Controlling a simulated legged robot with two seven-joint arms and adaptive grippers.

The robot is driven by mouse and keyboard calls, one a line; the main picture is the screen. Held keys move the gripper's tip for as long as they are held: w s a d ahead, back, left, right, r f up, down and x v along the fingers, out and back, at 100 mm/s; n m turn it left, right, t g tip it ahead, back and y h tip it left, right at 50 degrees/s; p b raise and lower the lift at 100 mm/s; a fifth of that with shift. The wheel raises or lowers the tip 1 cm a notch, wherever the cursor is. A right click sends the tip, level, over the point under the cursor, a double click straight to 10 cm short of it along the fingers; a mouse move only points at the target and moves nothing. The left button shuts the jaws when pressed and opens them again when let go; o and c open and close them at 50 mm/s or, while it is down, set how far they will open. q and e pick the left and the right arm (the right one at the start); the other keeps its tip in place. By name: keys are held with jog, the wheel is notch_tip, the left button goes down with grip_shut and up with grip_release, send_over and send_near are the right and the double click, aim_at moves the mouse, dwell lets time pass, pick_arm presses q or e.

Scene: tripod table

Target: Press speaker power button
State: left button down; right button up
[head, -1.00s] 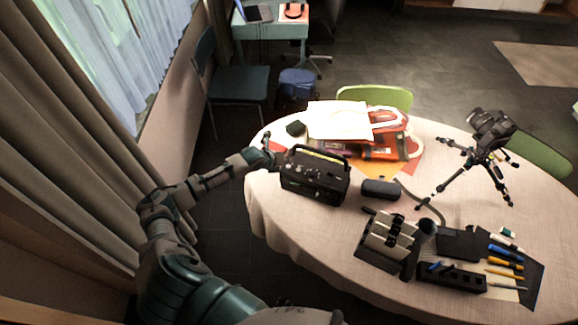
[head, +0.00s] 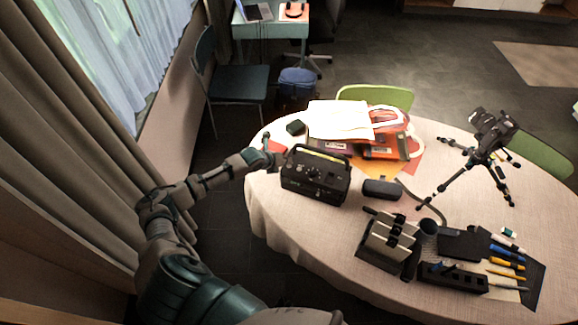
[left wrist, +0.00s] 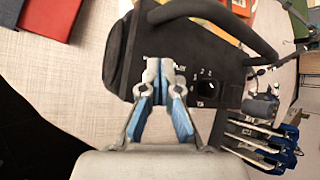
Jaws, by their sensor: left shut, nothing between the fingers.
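The speaker (head: 316,182) is a black box with a carrying handle, upright near the left edge of the round table. In the left wrist view its dark panel (left wrist: 190,50) fills the upper middle, with small white markings and a dark knob. My left gripper (head: 272,156) is at the speaker's left end. In the left wrist view the gripper (left wrist: 160,68) is shut and empty, its fingertips overlapping the panel's edge left of the knob; I cannot tell whether they touch. The power button is not clearly distinguishable. My right gripper is not in view.
The cloth-covered table (head: 300,240) also holds a red bag with papers (head: 340,120) behind the speaker, a dark case (head: 381,188), a grey slotted stand (head: 388,240), a camera tripod (head: 485,150) and pens (head: 505,262). A curtain (head: 70,130) hangs beside my left arm.

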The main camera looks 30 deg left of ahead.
aim_at(288, 166)
pick_arm(q)
jog(key=shift+a, duration=0.1)
jog(key=shift+d+f, duration=0.1)
jog(key=shift+d, duration=0.15)
jog(key=shift+a+f, duration=0.15)
jog(key=shift+f, duration=0.1)
dwell(0.6)
jog(key=shift+d+r+p, duration=0.3)
jog(key=shift+r+p, duration=0.2)
jog(key=shift+r, duration=0.35)
notch_tip(288, 166, up, 5)
jog(key=p, duration=0.4)
jog(key=shift+r, duration=0.1)
